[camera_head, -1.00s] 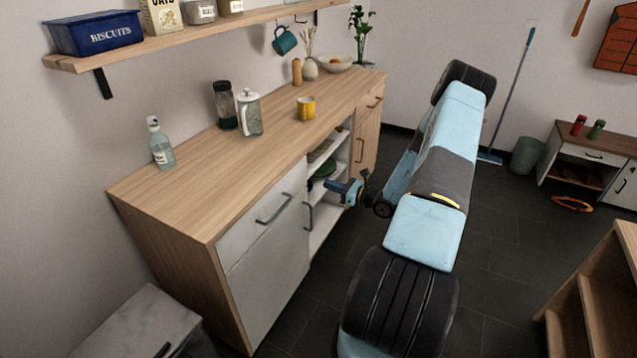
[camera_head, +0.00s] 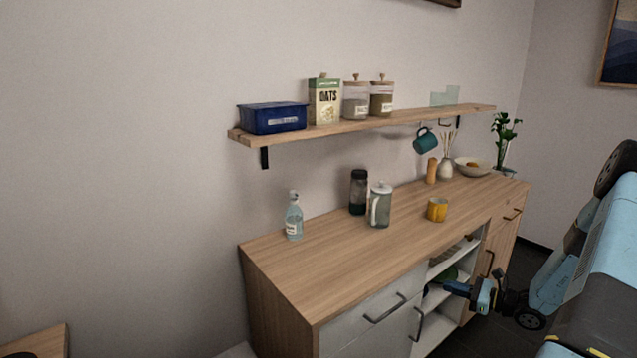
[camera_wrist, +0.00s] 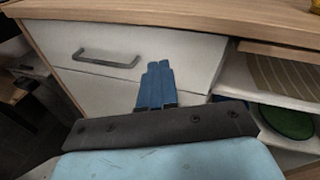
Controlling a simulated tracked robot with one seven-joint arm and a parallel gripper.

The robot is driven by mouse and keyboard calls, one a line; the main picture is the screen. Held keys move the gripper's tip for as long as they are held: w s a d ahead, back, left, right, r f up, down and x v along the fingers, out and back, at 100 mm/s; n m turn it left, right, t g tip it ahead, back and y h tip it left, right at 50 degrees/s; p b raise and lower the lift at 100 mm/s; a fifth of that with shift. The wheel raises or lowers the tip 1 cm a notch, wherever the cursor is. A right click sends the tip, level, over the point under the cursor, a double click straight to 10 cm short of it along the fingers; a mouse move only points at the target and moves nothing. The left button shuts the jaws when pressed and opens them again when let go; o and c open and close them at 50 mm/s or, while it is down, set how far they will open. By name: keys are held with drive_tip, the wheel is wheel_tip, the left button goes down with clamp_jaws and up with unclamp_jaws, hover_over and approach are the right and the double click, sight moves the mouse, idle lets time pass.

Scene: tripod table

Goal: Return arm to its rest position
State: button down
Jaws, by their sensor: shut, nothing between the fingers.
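My gripper (camera_head: 457,287) is at the front of the wooden sideboard (camera_head: 330,255), by its open shelves, at the right of the head view. In the wrist view its blue fingers (camera_wrist: 156,84) are together and empty, in front of a white drawer front (camera_wrist: 120,48) with a dark handle. My blue arm comes in from the right edge of the head view. I cannot tell whether the fingertips touch the sideboard.
The open shelves hold a green round dish (camera_wrist: 287,121). On the sideboard top stand a bottle (camera_head: 293,216), a dark jar (camera_head: 358,193), a glass jug (camera_head: 380,207) and a yellow mug (camera_head: 436,210). A wall shelf (camera_head: 400,120) is above.

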drive_tip(key=s+a+r+n+g+h, duration=0.2)
drive_tip(key=s+a+r+n+g, duration=0.3)
drive_tip(key=a+r+n, duration=0.4)
drive_tip(key=s+a+r+n+g+h, duration=0.2)
drive_tip(key=s+a+r+n+g, duration=0.4)
drive_tip(key=r, duration=0.6)
drive_tip(key=s+a+r+n+t+h, duration=0.1)
drive_tip(key=s+r+n+t+h, duration=0.2)
drive_tip(key=s+r, duration=0.5)
drive_tip(key=s+a+r+n+t+h, duration=0.2)
drive_tip(key=s+r+n+h, duration=0.3)
drive_tip(key=s, duration=0.7)
wheel_tip(320, 180, up, 3)
drive_tip(key=shift+s+f+n+t+h, duration=0.15)
drive_tip(key=shift+n+t+h, duration=0.15)
drive_tip(key=shift+t+h, duration=0.25)
